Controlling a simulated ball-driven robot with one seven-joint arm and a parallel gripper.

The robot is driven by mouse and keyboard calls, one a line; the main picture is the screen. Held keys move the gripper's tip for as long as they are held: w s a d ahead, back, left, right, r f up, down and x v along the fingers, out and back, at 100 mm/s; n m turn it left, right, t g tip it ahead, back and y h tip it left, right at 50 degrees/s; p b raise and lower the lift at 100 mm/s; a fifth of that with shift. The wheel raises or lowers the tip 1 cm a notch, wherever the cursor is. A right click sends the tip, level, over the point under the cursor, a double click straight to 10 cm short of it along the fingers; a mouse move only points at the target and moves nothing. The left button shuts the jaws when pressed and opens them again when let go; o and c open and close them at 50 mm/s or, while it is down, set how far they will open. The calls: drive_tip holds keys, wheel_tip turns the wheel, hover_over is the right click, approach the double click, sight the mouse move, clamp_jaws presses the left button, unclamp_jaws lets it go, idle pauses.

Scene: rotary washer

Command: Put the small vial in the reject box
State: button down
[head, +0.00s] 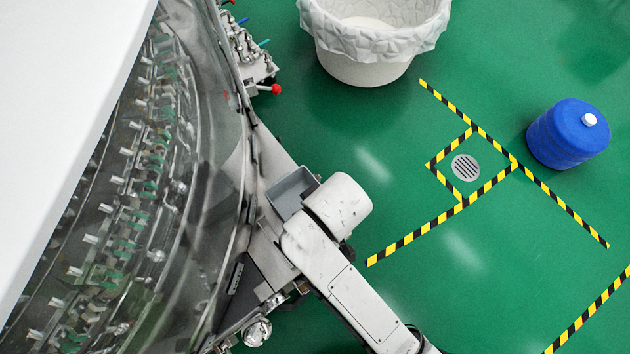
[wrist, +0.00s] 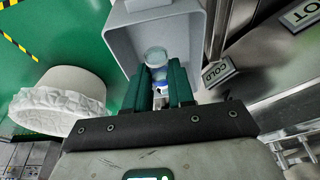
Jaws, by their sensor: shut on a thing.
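The small vial (wrist: 155,57) is a clear glass piece with a blue and white band, seen in the wrist view. My gripper (wrist: 160,82) has dark green fingers shut on it, one on each side. The grey reject box (wrist: 122,48) lies straight beyond the fingertips, its open inside facing the camera. The vial shows against the inside of the box; I cannot tell how deep it is. In the head view the box (head: 283,196) sits at the machine's edge beside my wrist, which covers part of it. The fingers and vial are hidden there.
The rotary washer (head: 150,200) with its clear guard fills the left of the head view. A lined white bin (head: 365,62) and a blue drum (head: 562,138) stand on the green floor.

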wheel_tip(320, 180, down, 10)
drive_tip(key=shift+d+r+b, duration=0.1)
drive_tip(key=shift+r+b, duration=0.1)
drive_tip(key=shift+b, duration=0.4)
drive_tip(key=shift+f, duration=0.6)
drive_tip(key=c, duration=1)
unclamp_jaws()
drive_tip(key=shift+s+f, duration=0.1)
drive_tip(key=shift+o, duration=0.2)
drive_tip(key=shift+r+p, duration=6.6)
drive_tip(key=shift+p, duration=0.3)
